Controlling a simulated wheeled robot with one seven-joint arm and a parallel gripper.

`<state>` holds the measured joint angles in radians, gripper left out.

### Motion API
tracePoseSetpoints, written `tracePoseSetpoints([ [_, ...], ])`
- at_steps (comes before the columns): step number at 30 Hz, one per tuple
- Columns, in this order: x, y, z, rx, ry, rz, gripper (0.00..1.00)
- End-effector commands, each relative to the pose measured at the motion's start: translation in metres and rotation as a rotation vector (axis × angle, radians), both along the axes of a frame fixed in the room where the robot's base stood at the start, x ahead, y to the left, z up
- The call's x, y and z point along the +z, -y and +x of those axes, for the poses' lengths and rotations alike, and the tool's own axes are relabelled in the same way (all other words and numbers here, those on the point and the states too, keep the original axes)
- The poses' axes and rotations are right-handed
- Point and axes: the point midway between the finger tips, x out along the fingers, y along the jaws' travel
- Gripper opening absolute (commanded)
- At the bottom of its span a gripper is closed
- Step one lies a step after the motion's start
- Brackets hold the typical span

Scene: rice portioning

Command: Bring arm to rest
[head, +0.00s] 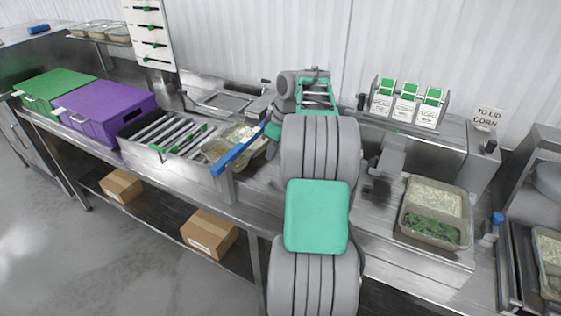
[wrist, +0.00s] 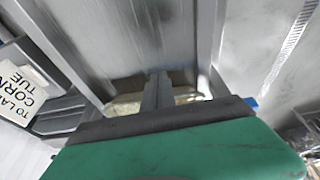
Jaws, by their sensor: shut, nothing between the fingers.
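My arm rises through the middle of the head view in grey and green links and reaches out over the steel counter (head: 385,232). My gripper (wrist: 158,88) shows in the wrist view, with its narrow fingers together and nothing between them. In the head view the fingers are hidden or too small to make out. Behind the fingers in the wrist view is a metal surface, with a pale patch (wrist: 125,105) that I cannot identify.
A food tray (head: 402,222) with rice and greens stands right of my arm. Another tray (head: 212,152) sits left, by a blue bar (head: 238,155). Purple (head: 105,108) and green (head: 50,88) boxes stand at far left. A label rack (head: 408,103) stands behind. Cartons (head: 208,234) lie below.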

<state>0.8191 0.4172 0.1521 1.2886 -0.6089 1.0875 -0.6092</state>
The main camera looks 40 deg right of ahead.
Motion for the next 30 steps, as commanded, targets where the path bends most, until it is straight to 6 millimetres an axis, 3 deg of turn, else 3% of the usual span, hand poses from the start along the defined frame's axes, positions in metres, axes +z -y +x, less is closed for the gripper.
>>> tracePoseSetpoints([
  [6,0.052,0.013,-0.02,-0.015,-0.003,0.002,0.0],
  [13,0.066,0.012,-0.024,-0.014,-0.005,0.004,0.0],
  [16,0.073,-0.009,-0.017,-0.019,0.0,0.005,0.0],
  [17,0.077,-0.022,-0.014,-0.027,0.003,0.008,0.0],
  [19,0.088,-0.067,-0.007,-0.051,0.009,0.014,0.0],
  [23,0.101,-0.18,-0.017,-0.13,0.022,0.029,0.0],
  [24,0.101,-0.211,-0.028,-0.159,0.027,0.033,0.0],
  [27,0.09,-0.277,-0.069,-0.225,0.04,0.034,0.0],
  [30,0.068,-0.316,-0.114,-0.286,0.059,0.031,0.0],
])
